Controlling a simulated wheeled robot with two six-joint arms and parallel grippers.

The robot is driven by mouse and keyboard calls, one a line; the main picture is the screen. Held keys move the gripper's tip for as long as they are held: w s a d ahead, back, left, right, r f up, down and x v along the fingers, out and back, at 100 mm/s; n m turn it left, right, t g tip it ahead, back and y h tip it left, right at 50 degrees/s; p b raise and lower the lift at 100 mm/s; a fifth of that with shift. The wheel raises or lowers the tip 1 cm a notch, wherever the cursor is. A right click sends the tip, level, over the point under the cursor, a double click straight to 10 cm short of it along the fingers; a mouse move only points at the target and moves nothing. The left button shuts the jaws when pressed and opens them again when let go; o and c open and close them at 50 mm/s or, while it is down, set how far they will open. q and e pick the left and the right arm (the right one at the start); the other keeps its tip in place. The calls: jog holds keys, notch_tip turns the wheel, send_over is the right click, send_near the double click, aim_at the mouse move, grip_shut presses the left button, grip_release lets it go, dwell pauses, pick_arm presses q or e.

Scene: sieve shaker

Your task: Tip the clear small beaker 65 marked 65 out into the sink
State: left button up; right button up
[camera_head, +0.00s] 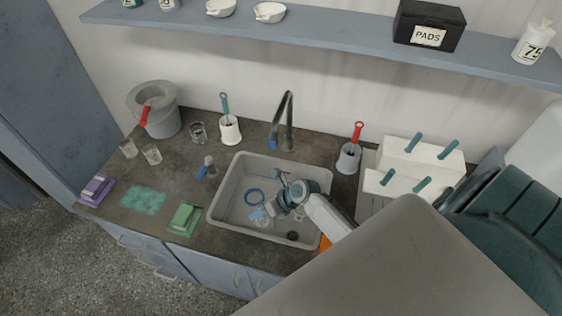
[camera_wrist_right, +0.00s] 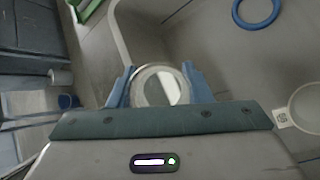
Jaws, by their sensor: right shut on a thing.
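My right gripper (camera_wrist_right: 158,84) is shut on a clear round glass beaker (camera_wrist_right: 160,87), held between its blue fingertips in the right wrist view. Its round end faces the wrist camera; no 65 mark is readable and I cannot tell if anything is inside. In the head view the right gripper (camera_head: 260,213) is over the grey sink (camera_head: 231,185), within its rim. The beaker is hard to make out there. The sink also shows in the wrist view (camera_wrist_right: 200,45). My left gripper is not in view.
A blue ring (camera_head: 254,197) lies in the sink below the tap (camera_head: 288,115). Glass beakers (camera_head: 152,154) stand on the left counter with a green sponge box (camera_head: 185,218) and a purple one (camera_head: 97,189). A white rack with teal pegs (camera_head: 420,160) stands right of the sink.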

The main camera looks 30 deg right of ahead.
jog(key=shift+d, duration=0.15)
jog(key=shift+w+d+f+y, duration=0.15)
jog(key=shift+f+y, duration=0.1)
jog(key=shift+f, duration=0.25)
jog(key=shift+s+d+f+y, duration=0.15)
jog(key=shift+f+y, duration=0.1)
jog(key=shift+f, duration=0.25)
jog(key=shift+w+d+f+m+y+b, duration=0.1)
jog(key=shift+d+f+m+y+b, duration=0.2)
jog(key=shift+f+b, duration=0.25)
jog(key=shift+w+d+f+m+y+b, duration=0.1)
jog(key=shift+d+f+m+y+b, duration=0.1)
jog(key=shift+f+y+b, duration=0.35)
jog(key=shift+r+b, duration=0.15)
jog(key=shift+b, duration=0.25)
jog(key=shift+d+r+y+b, duration=0.15)
jog(key=shift+y+b, duration=0.2)
jog(key=shift+b, duration=0.35)
jog(key=shift+b, duration=0.35)
jog(key=shift+b, duration=0.35)
jog(key=shift+r+m+y+b, duration=0.1)
jog(key=shift+m+y+b, duration=0.2)
jog(key=shift+b, duration=0.05)
